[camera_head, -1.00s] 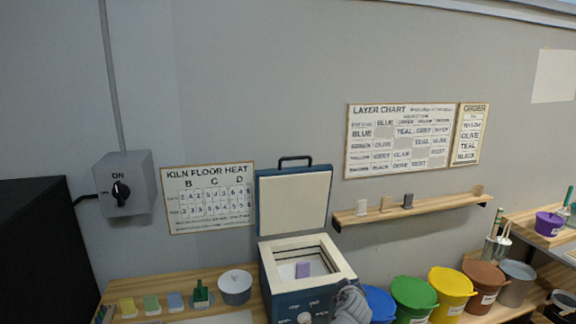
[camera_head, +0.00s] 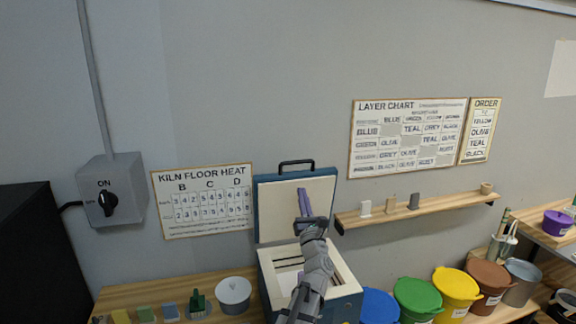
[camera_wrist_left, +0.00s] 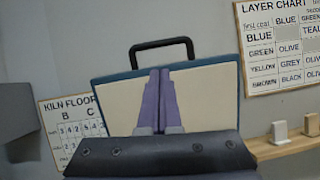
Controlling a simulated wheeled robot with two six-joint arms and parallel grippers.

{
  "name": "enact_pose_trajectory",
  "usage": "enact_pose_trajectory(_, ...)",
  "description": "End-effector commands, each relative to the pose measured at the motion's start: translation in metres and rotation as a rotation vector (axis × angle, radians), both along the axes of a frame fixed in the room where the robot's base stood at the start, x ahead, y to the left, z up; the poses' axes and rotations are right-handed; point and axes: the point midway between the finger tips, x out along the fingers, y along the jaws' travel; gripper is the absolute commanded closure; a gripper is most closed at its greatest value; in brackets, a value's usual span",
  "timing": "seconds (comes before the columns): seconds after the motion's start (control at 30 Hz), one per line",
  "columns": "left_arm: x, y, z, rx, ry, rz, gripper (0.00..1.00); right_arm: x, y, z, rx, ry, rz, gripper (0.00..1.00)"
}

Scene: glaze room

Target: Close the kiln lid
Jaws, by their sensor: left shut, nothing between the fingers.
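The kiln (camera_head: 345,301) stands on the bench at the lower middle of the head view. Its blue-edged lid (camera_head: 267,211) is open and stands upright at the back, with a black handle (camera_head: 296,163) on its top edge. My left gripper (camera_head: 303,192) reaches up over the kiln, in front of the lid's pale inner face. Its purple fingers are shut with nothing between them. In the left wrist view the fingers (camera_wrist_left: 159,75) point at the lid (camera_wrist_left: 210,95), below the handle (camera_wrist_left: 161,43). I cannot tell whether they touch it. My arm hides part of the chamber. My right gripper is not in view.
A grey switch box (camera_head: 110,192) is on the wall at left. A shelf (camera_head: 420,212) with small tiles is right of the lid.

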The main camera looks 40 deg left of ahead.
Motion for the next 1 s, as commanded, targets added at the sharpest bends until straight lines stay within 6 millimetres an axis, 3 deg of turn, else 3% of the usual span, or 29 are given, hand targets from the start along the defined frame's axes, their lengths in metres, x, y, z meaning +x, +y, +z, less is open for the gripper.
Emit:
enact_pose_trajectory(0.2, -0.012, 0.016, 0.001, -0.069, -0.075, 0.033, 1.0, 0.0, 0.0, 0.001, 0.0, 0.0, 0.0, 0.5)
enact_pose_trajectory(0.43, -0.006, 0.02, 0.006, -0.066, -0.072, 0.033, 1.0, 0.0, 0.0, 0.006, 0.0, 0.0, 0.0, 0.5)
enact_pose_trajectory(1.0, 0.044, 0.077, 0.045, -0.065, -0.07, 0.033, 1.0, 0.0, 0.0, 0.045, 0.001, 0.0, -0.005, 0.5)
